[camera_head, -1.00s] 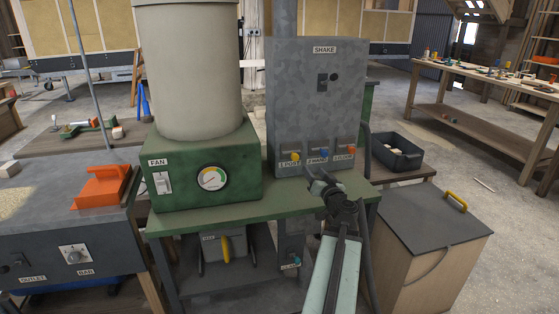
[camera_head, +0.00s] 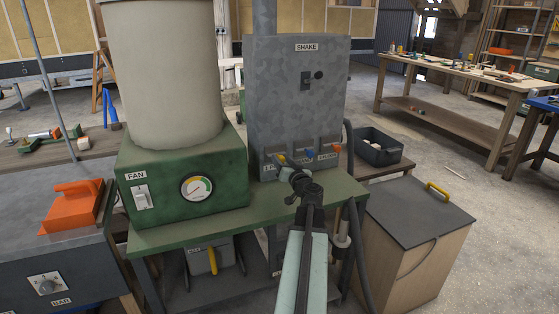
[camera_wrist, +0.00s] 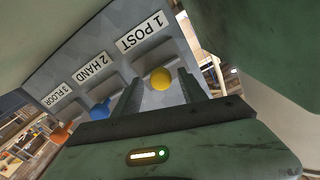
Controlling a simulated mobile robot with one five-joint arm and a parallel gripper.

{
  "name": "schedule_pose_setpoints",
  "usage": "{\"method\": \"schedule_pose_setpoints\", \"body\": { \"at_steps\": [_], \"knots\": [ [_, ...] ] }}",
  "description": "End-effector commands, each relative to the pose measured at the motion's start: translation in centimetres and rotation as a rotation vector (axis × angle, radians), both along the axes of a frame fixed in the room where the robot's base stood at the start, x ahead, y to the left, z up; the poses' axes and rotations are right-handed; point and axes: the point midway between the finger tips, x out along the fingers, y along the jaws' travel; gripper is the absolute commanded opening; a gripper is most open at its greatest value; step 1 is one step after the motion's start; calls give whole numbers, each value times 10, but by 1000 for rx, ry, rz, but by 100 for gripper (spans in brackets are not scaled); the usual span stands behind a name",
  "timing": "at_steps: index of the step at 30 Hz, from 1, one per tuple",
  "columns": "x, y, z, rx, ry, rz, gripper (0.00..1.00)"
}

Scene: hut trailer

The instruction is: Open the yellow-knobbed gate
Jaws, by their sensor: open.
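In the wrist view the yellow knob (camera_wrist: 160,78) shows whole between the tips of my two dark fingers. My gripper (camera_wrist: 161,90) is open, with one finger to each side of the knob; I cannot tell whether either touches it. In the head view my gripper (camera_head: 287,170) is just in front of the panel and partly covers the labels.
A green FAN box (camera_head: 170,190) stands left on the green bench (camera_head: 250,222). A dark hose (camera_head: 354,200) hangs right of the panel.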

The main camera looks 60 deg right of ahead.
Motion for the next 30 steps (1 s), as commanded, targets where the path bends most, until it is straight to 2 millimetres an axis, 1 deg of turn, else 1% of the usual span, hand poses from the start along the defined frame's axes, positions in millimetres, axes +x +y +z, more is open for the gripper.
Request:
{"method": "schedule_pose_setpoints", "body": {
  "at_steps": [1,3,10,11,12,14,15,16,30],
  "knots": [
    [8,-7,0,0,0,2,49],
    [14,-9,0,0,0,3,49],
    [16,-8,0,0,0,3,49],
    [16,-8,0,0,0,3,44],
    [16,-8,0,0,0,4,33],
    [16,-8,0,0,0,4,16],
    [16,-8,0,0,0,4,5],
    [16,-8,0,0,0,4,0],
    [16,-7,0,-1,0,4,0]
  ]
}}
